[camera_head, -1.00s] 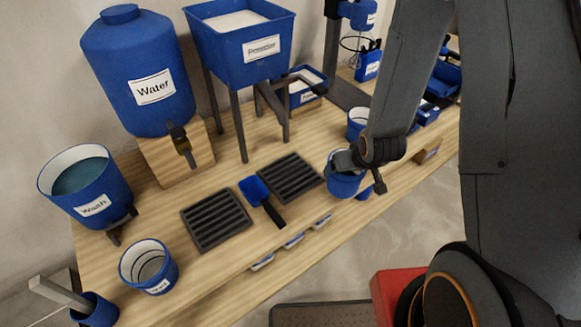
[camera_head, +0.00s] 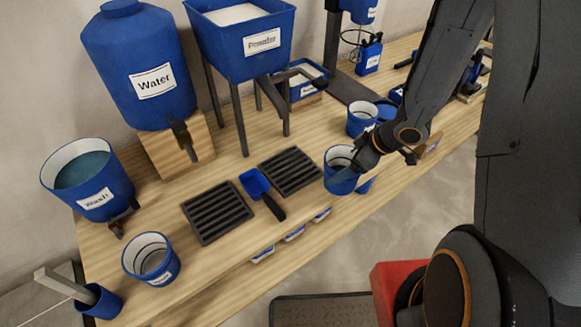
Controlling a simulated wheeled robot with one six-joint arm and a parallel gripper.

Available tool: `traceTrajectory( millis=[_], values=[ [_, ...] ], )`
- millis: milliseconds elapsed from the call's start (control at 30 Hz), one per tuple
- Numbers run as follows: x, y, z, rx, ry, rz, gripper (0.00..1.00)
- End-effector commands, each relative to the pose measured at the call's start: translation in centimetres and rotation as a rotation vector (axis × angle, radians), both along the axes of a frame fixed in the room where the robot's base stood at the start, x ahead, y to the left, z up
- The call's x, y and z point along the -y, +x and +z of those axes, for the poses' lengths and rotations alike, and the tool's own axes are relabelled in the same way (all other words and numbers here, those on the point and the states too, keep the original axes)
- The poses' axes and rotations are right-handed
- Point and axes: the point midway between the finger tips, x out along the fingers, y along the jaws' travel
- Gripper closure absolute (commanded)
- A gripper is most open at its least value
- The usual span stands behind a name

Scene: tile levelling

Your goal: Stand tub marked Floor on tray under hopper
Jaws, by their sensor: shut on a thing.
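My gripper (camera_head: 366,158) is shut on the rim of a blue tub (camera_head: 341,183) with a pale inside. The tub is roughly upright, just right of the right black slatted tray (camera_head: 290,172); whether it touches the bench I cannot tell. No readable label shows on it. The blue hopper marked Powder (camera_head: 240,42) stands on grey legs behind the trays. That right tray lies in front of the hopper's legs and looks empty. A second black slatted tray (camera_head: 217,212) lies to its left, also empty.
A blue scoop (camera_head: 255,184) lies between the trays. The Water tank (camera_head: 135,65), Wash bucket (camera_head: 88,184) and another labelled tub (camera_head: 150,259) stand at left. A blue tub (camera_head: 361,121) stands behind my gripper. A mixer (camera_head: 358,40) stands at the back.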

Motion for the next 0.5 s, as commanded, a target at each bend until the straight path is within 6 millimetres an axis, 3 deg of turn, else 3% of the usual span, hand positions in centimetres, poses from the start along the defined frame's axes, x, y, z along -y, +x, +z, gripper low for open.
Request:
traceTrajectory(
  millis=[167,500],
  values=[
    [-1.6,0.9,0.1,0.001,0.001,0.021,0.53],
    [-8.6,5.4,0.2,0.001,0.001,0.018,0.53]
  ],
)
